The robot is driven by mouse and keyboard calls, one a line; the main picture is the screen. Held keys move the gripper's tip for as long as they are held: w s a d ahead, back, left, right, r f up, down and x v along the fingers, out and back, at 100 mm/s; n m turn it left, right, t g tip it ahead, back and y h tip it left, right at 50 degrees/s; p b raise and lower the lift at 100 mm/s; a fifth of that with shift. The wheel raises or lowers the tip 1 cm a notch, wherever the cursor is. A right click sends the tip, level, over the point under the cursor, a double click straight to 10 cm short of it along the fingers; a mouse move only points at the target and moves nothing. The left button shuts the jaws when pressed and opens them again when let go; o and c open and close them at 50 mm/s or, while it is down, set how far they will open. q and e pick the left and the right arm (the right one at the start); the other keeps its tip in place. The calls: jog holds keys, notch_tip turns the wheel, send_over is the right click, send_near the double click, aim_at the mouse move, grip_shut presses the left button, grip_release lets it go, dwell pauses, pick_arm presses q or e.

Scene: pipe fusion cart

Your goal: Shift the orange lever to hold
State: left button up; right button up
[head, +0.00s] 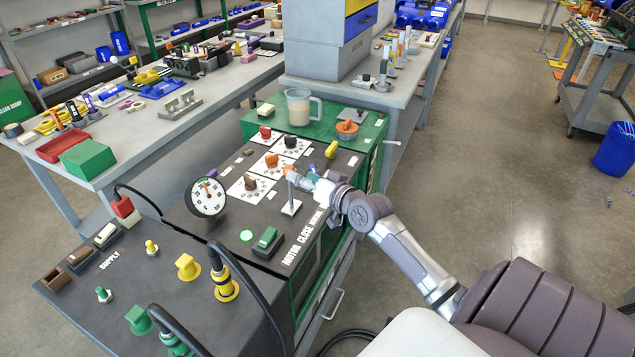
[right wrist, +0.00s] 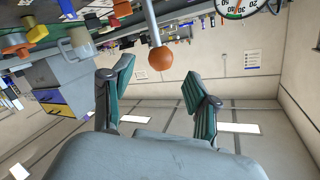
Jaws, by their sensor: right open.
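The orange lever has a metal rod rising from a pale slotted plate (head: 291,208) on the dark cart panel. Its round orange ball (head: 288,170) is at the top, close to my right gripper (head: 302,178). In the right wrist view the orange ball (right wrist: 160,58) hangs on its rod just beyond and between the two spread fingers of my right gripper (right wrist: 158,82), with space on both sides. The gripper is open and holds nothing. Lettering beside the lever reads MOTOR CLOSE, with a further word partly hidden by the arm. My left gripper is not in view.
Knobs on white dials, including an orange one (head: 272,160), sit behind the lever. A round gauge (head: 206,197) stands to the left, and a green rocker switch (head: 267,238) lies in front. A clear jug (head: 299,107) stands on the green rear top. Open floor lies right.

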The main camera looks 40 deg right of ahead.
jog(key=s, duration=0.4)
jog(key=s+r, duration=0.1)
jog(key=s, duration=0.1)
jog(key=shift+w, duration=0.1)
dwell(0.3)
jog(key=s+a+f+n+g+y, duration=0.1)
jog(key=s+a+f+n+g, duration=0.25)
jog(key=s+a+f, duration=0.35)
jog(key=s+a+f+n+g+y, duration=0.1)
jog(key=s+a+f+n+g, duration=0.1)
jog(key=s+a+f+g, duration=0.5)
jog(key=s+a+n+g+h, duration=0.2)
jog(key=s+a+n, duration=0.1)
jog(key=s+a, duration=0.65)
jog(key=s+d+f+g, duration=0.1)
jog(key=s+f, duration=0.2)
jog(key=f, duration=2.3)
jog(key=s+d+f+g, duration=0.1)
jog(key=s+d+f, duration=0.2)
jog(key=s+f, duration=1.3)
jog(key=shift+s+d+f, duration=0.15)
jog(key=shift+s+f, duration=0.2)
